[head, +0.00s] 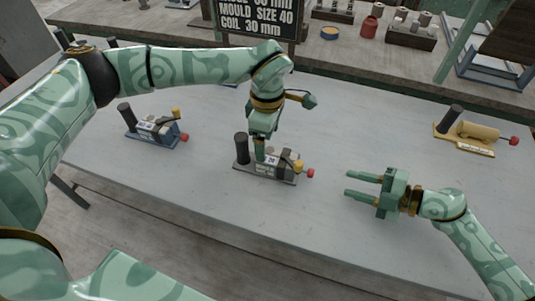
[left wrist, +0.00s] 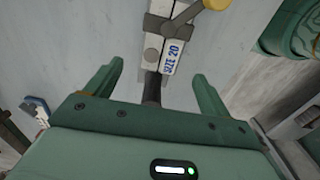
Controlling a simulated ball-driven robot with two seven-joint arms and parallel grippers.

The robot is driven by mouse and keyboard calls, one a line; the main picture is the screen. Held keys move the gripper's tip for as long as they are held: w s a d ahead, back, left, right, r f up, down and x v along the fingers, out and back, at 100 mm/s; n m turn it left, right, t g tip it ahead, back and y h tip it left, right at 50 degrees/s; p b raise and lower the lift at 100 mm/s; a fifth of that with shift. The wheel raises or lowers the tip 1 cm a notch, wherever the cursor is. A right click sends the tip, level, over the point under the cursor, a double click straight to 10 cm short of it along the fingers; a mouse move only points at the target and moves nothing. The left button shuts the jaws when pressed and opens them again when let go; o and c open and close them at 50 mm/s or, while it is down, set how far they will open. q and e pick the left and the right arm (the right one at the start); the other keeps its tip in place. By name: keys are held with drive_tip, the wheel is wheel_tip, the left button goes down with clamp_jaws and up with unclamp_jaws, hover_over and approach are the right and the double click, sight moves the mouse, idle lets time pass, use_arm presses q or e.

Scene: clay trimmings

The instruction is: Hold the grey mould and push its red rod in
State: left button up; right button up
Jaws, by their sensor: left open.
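The grey mould (head: 284,169) stands on the table in the middle of the head view. It has a dark upright post at its left end, a yellow knob and a red-tipped rod (head: 310,173) sticking out at its right end. My left gripper (head: 260,153) points down over the post end of the mould. In the left wrist view its fingers (left wrist: 158,76) are open, with the dark post between them and a gap on each side. The mould's label reads "SIZE 20" (left wrist: 172,52). My right gripper (head: 349,185) is open and empty, right of the red tip and apart from it.
A blue mould (head: 155,130) stands to the left and a yellow mould (head: 470,136) at the far right. A dark sign (head: 258,18) at the back reads "MOULD SIZE 40, COIL 30 mm". The table (head: 200,190) is clear around the grey mould.

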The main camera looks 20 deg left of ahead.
sight(268, 154)
use_arm(q)
wheel_tip(268, 154, down, 9)
drive_tip(key=shift+r, duration=0.1)
drive_tip(key=shift+c, duration=0.3)
